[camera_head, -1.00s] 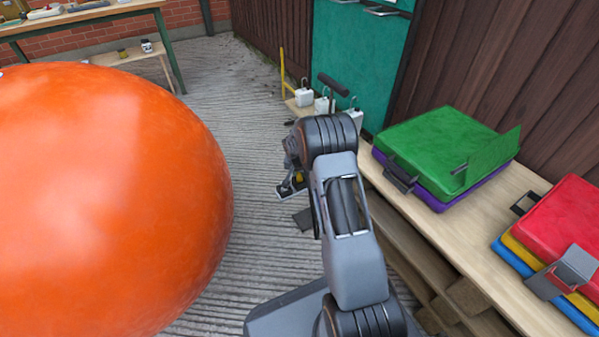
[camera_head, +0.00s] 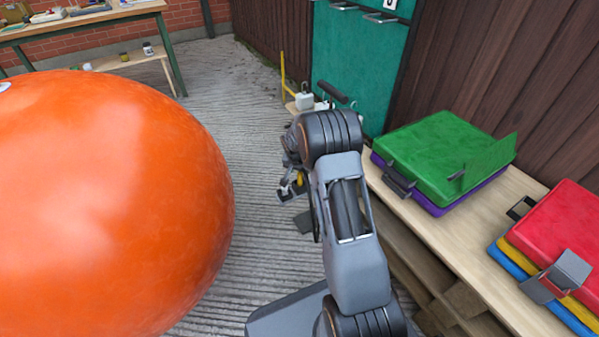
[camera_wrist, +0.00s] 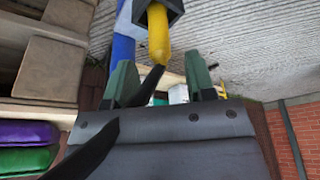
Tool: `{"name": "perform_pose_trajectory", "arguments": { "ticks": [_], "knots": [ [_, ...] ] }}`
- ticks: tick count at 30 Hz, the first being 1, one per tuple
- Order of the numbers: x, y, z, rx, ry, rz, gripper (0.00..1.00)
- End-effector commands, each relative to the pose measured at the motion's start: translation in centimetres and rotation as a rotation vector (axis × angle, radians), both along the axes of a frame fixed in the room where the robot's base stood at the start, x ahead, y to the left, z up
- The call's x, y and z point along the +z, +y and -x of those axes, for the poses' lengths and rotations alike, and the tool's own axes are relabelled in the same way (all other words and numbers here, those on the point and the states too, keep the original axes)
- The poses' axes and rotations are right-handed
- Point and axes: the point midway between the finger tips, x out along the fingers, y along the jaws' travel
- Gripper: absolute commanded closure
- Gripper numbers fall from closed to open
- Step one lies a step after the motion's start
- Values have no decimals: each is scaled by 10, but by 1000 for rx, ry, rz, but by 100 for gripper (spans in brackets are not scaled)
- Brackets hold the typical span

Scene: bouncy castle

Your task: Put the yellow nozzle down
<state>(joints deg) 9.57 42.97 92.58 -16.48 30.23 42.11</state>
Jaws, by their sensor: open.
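The yellow nozzle (camera_wrist: 158,35) shows at the top of the wrist view, with its upper end in a dark square holder (camera_wrist: 172,8). A black tapered piece runs from its other end, across the space between my fingers and over my gripper's body. My gripper (camera_wrist: 162,82) is open, with its two green-tipped fingers apart on either side of that piece; neither finger visibly presses on the nozzle. In the head view my gripper (camera_head: 290,188) is small and partly hidden by my arm, and a bit of the yellow nozzle (camera_head: 299,179) shows beside it.
A big orange inflatable (camera_head: 110,200) fills the left. A wooden bench (camera_head: 440,235) on the right bears green and red folded pads (camera_head: 435,150). White containers (camera_head: 305,101) stand by the teal panel (camera_head: 355,65). A workbench (camera_head: 85,18) is at the back left. Ribbed ground lies between.

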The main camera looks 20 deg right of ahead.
Motion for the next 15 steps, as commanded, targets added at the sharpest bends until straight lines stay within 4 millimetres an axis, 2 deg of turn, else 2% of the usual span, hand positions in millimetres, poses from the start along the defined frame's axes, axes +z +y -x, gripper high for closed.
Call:
{"name": "perform_pose_trajectory", "arguments": {
  "ticks": [1, 3, 15],
  "knots": [
    [15, 2, 3, 0, -1, 0, 50],
    [27, 4, 5, 0, 0, 0, 50],
    [74, 16, 20, 12, 1, 0, 50]
  ]
}}
